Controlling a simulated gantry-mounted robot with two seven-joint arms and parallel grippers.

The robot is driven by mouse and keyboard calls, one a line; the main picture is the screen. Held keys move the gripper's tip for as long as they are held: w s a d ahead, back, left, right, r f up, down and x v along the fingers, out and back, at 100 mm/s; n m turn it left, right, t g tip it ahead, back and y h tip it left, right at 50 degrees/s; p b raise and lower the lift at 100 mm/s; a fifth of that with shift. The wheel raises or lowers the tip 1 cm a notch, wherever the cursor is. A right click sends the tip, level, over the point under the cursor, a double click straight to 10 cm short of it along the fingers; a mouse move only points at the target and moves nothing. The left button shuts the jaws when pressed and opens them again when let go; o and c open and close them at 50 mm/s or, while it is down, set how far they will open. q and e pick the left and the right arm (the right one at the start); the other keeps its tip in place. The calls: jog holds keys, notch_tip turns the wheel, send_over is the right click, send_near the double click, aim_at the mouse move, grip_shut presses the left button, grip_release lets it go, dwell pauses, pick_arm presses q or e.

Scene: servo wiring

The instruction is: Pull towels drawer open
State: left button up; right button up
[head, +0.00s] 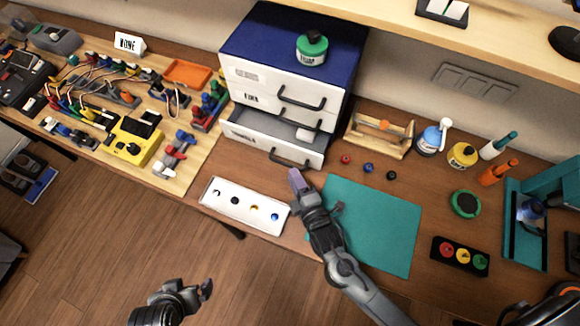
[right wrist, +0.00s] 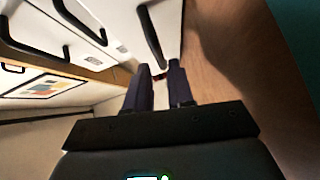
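A drawer cabinet with a blue top (head: 255,42) stands at the back of the bench, with white drawer fronts and dark bar handles. Its bottom drawer (head: 262,145) is pulled out, and a white item (head: 305,134) lies inside. The label on that drawer is too blurred to read. My right gripper (head: 296,181) is just in front of the bottom drawer's handle (head: 290,161). In the right wrist view its two fingers (right wrist: 159,80) are spread with nothing held, and a handle (right wrist: 151,38) lies beyond the tips. My left gripper (head: 206,288) is low at the left, away from the cabinet.
A white tray (head: 225,204) with small round pieces lies in front of the drawer. A teal mat (head: 375,225) lies to the right. A green-capped jar (head: 312,48) stands on the cabinet. A wooden caddy (head: 380,136) stands right of it. Wired parts crowd the left bench.

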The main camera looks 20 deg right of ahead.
jog(key=shift+s+d+r, duration=0.1)
jog(key=shift+s+r, duration=0.1)
jog(key=shift+s, duration=1.05)
jog(key=shift+s+r, duration=0.15)
jog(key=shift+s, duration=1.1)
jog(key=shift+c, duration=0.3)
